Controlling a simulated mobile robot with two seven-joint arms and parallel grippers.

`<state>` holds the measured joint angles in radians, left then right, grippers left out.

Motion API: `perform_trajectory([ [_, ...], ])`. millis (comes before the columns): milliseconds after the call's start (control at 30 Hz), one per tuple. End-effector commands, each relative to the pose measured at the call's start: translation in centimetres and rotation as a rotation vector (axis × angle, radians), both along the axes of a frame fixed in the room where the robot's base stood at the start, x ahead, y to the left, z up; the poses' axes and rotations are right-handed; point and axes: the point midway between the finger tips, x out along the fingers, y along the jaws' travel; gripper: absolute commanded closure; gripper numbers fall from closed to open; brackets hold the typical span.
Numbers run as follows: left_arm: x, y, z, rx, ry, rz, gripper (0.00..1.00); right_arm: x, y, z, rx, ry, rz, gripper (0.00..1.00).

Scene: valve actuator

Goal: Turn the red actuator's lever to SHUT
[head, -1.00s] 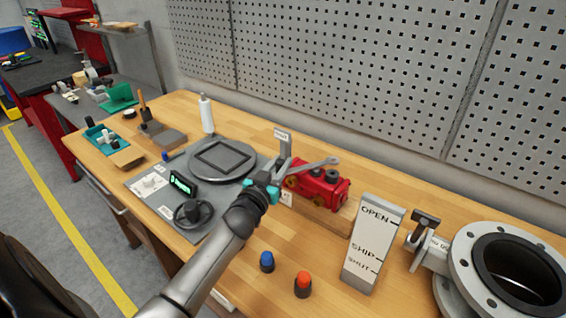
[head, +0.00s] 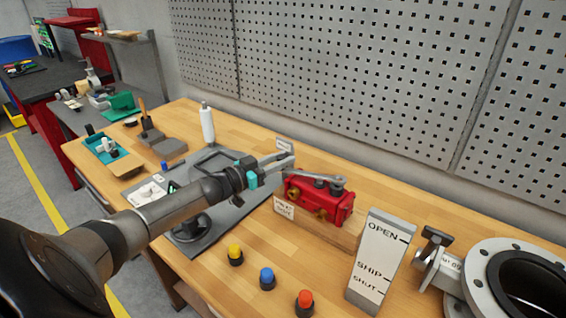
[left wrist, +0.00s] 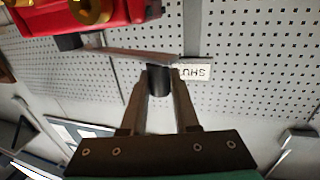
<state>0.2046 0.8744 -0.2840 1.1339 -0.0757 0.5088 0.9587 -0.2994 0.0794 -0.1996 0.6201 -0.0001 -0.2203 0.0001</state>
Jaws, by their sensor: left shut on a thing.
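The red actuator (head: 320,200) sits on a wooden block on the bench, with brass fittings on its front. Its grey lever (head: 322,181) runs along its top toward the left. My left gripper (head: 288,163) is at the lever's left end. In the left wrist view, the gripper (left wrist: 159,90) is shut on the lever's black knob (left wrist: 159,80), with the lever (left wrist: 130,54) just beyond. A SHUT sign (head: 284,145) stands behind the gripper; it shows upside down in the left wrist view (left wrist: 195,73). My right gripper is out of view.
An OPEN/SHIP/SHUT board (head: 380,262) stands right of the actuator, near a flanged pipe (head: 480,270). Yellow (head: 235,252), blue (head: 267,277) and red (head: 304,301) buttons line the front. A white bottle (head: 207,125) stands behind my left arm. A pegboard wall backs the bench.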

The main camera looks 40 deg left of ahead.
Motion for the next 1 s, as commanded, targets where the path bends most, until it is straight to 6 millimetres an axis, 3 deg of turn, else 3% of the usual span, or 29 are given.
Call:
perform_trajectory([
  [733, 0.15, 0.2, 0.24, 0.0, -0.003, 0.007, 1.0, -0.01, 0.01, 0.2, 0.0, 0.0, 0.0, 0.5],
  [767, 0.15, 0.2, 0.24, 0.0, -0.002, 0.007, 0.69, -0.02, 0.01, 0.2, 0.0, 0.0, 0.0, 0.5],
  [1000, 0.11, 0.11, 0.13, 0.001, -0.001, 0.005, 0.42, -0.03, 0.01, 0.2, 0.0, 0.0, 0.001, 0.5],
])
